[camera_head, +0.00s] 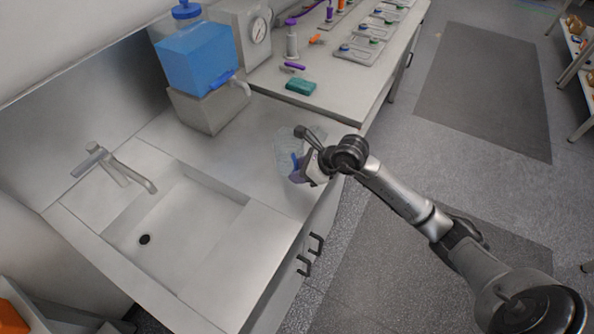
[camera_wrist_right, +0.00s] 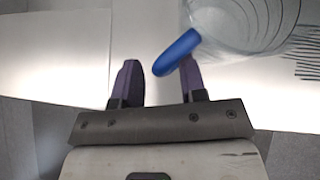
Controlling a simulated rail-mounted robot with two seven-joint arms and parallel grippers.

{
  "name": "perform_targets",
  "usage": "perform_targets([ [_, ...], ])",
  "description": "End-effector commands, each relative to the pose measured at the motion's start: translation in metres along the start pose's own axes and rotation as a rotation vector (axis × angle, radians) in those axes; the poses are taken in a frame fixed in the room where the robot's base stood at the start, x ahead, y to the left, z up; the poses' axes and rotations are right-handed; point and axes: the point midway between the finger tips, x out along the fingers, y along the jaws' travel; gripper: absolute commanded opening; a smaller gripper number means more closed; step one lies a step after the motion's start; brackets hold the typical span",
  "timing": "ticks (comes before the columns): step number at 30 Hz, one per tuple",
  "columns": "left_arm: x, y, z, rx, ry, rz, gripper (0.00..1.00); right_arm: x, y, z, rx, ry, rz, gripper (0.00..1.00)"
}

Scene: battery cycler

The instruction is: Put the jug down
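The clear jug (camera_head: 284,150) with a blue handle (camera_head: 295,160) is at the right front part of the counter, beside my right gripper (camera_head: 303,174). In the right wrist view the jug (camera_wrist_right: 240,25) is at the top right, cut off by the frame. Its blue handle (camera_wrist_right: 177,52) reaches across just beyond the tip of the right-hand finger. The two purple fingers of my right gripper (camera_wrist_right: 158,82) are apart, with an empty gap between them. The jug seems to stand on the counter; its base is partly hidden. My left gripper is not in view.
A sink (camera_head: 175,225) with a tap (camera_head: 125,170) lies left of the jug. A blue water tank (camera_head: 196,58) on a grey stand (camera_head: 210,108) is behind it. A teal block (camera_head: 300,87) lies farther back. Bare counter (camera_head: 235,150) lies between the sink and the jug.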

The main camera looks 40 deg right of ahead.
Motion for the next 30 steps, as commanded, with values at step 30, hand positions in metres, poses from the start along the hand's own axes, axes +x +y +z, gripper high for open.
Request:
perform_targets([
  [30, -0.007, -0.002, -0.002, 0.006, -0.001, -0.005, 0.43, -0.102, 0.023, 0.007, 0.049, -0.099, 0.086, 0.39],
])
